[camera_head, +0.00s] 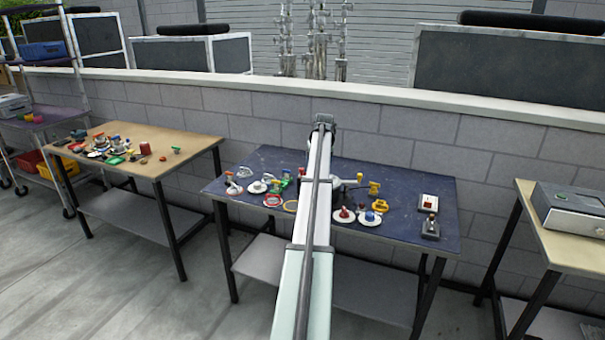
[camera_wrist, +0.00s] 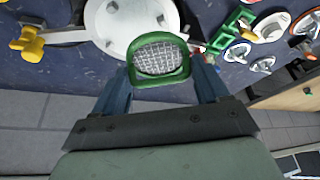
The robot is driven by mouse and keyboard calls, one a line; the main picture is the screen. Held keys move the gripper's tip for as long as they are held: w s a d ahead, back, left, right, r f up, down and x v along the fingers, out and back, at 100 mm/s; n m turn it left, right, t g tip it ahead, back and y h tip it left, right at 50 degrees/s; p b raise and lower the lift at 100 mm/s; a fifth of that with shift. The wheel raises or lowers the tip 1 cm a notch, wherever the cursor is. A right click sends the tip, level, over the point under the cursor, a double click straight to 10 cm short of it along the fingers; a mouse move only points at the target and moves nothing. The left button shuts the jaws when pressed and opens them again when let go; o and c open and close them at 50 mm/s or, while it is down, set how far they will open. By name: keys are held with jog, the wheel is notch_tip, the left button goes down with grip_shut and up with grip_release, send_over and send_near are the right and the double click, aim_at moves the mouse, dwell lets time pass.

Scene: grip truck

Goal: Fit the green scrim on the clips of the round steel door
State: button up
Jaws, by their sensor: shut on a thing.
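The green scrim (camera_wrist: 186,66), a rounded green frame with wire mesh, is between the fingers of my gripper (camera_wrist: 162,82) in the wrist view. My gripper is shut on it. Beyond the scrim is the round steel door (camera_wrist: 112,22), a pale grey disc on the dark blue table. The scrim overlaps the door's lower right edge in the picture; I cannot tell whether they touch. In the head view my arm hides the scrim, the gripper and most of the door.
A wall (camera_head: 420,130) runs behind.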

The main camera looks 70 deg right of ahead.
jog(key=s+d, duration=0.1)
jog(key=s+d+r, duration=0.1)
jog(key=shift+s, duration=0.3)
jog(key=shift+f, duration=2.35)
jog(key=shift+f, duration=0.85)
dwell(0.6)
jog(key=o, duration=0.9)
jog(key=shift+o, duration=0.9)
jog(key=shift+s, duration=0.1)
jog(key=shift+c, duration=0.8)
jog(key=shift+o, duration=0.4)
